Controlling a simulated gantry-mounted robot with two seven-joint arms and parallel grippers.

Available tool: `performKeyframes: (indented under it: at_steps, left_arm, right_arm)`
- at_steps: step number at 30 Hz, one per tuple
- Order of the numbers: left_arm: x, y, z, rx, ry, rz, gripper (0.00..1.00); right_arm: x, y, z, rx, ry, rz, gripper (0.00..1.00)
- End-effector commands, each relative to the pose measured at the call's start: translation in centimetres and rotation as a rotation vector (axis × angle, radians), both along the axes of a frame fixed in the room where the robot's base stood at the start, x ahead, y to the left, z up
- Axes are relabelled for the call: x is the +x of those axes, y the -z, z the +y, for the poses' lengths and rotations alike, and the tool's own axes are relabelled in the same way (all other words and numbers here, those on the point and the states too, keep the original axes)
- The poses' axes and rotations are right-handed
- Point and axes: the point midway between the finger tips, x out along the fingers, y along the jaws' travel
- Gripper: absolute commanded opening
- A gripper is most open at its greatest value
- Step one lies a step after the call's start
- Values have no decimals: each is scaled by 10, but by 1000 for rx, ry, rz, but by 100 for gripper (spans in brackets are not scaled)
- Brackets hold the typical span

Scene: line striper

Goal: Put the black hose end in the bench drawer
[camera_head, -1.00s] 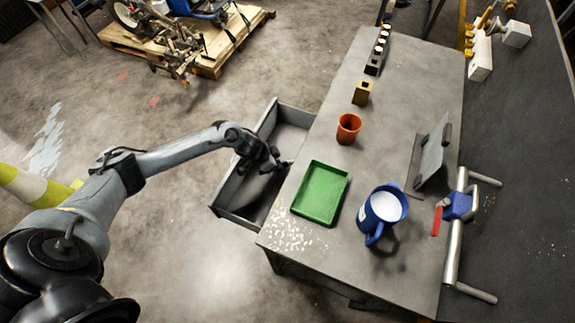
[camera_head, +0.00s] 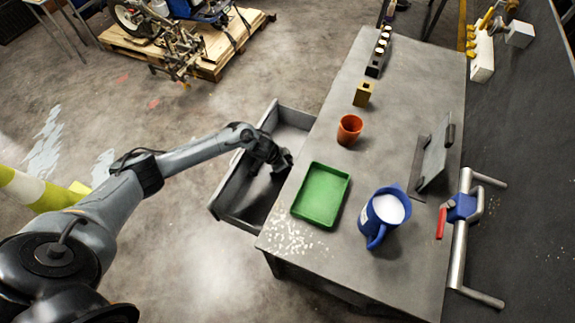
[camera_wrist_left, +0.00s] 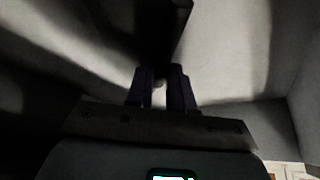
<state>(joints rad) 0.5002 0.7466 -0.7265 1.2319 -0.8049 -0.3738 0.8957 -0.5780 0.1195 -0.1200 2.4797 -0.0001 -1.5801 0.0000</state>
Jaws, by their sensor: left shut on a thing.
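My left gripper (camera_head: 280,163) is inside the open grey bench drawer (camera_head: 236,218), near the side next to the bench top. In the left wrist view my left gripper (camera_wrist_left: 160,82) is shut, with a dark piece, the black hose end (camera_wrist_left: 160,30), at and beyond its fingertips. The hose end is very dark there, and its exact outline and whether it touches the drawer floor cannot be told. In the head view the gripper hides it. My right gripper is not in view.
On the bench (camera_head: 400,95) stand a green tray (camera_head: 320,195), a blue jug (camera_head: 382,215), an orange cup (camera_head: 349,129), a brass block (camera_head: 363,94) and a tilted grey panel (camera_head: 435,155). A pipe with a blue valve (camera_head: 461,208) runs at the right. The drawer's raised walls surround my gripper.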

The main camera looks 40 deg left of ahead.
Motion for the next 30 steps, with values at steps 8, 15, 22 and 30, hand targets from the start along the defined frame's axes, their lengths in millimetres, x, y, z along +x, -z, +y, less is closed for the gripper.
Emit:
performKeyframes:
  at_steps: [8, 15, 22, 30]
  left_arm:
    - [0, 3, 0, 0, 0, 0, 45]
    - [0, 3, 0, 0, 0, 0, 47]
    - [-3, -7, 2, 1, 1, 1, 47]
    - [-20, -48, 12, 2, 1, -1, 47]
  right_arm:
    - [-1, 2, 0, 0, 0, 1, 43]
    - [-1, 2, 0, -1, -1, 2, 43]
    - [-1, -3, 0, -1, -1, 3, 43]
    - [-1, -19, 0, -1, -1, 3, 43]
